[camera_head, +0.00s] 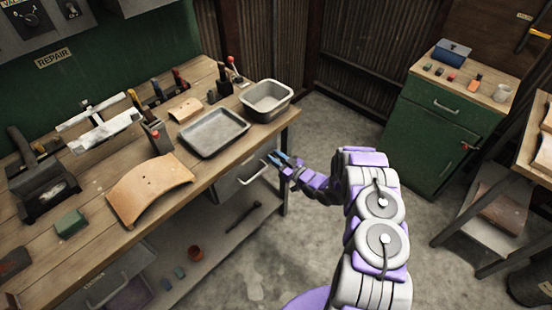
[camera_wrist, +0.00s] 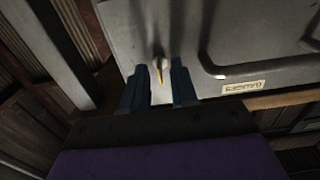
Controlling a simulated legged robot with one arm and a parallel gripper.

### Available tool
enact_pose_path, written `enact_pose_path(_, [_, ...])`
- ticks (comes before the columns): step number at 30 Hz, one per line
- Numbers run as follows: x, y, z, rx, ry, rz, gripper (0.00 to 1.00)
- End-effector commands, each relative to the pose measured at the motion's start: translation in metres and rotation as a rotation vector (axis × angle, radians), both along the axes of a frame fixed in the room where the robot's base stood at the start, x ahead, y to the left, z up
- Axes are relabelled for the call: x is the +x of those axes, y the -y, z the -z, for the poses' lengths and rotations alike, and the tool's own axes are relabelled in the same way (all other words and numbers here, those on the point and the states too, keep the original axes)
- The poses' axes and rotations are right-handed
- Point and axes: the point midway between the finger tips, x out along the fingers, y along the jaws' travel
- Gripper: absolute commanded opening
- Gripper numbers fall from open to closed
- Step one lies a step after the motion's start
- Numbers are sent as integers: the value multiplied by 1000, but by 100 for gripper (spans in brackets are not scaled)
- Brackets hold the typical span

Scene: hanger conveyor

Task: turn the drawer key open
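The drawer (camera_head: 238,184) is a grey metal front under the workbench's right end, and it looks shut. In the wrist view its face (camera_wrist: 125,35) fills the upper part, with a bar handle (camera_wrist: 208,66) and a small label (camera_wrist: 242,87) to the right. A small key (camera_wrist: 159,72) with a yellowish edge sits at a round lock on this face. My gripper (camera_wrist: 158,80) is open, with one dark blue finger on each side of the key and gaps visible between. In the head view my gripper (camera_head: 280,160) is at the drawer's right side, and the key cannot be made out.
The wooden workbench (camera_head: 100,260) holds a shallow tray (camera_head: 214,133), a deeper metal pan (camera_head: 266,99) and several tools. A bench leg (camera_head: 284,192) stands close to my gripper. A green cabinet (camera_head: 435,150) is at the right. Concrete floor between is clear.

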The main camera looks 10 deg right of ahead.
Motion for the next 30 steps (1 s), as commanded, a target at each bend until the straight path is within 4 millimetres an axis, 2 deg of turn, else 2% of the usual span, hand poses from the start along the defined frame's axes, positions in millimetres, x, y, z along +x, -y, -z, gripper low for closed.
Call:
enact_pose_path(2, [0, 0, 0, 0, 0, 0, 28])
enact_pose_path(11, [0, 0, 0, -1, 1, 0, 0])
enact_pose_path(30, [1, 1, -1, 43, -31, 1, 0])
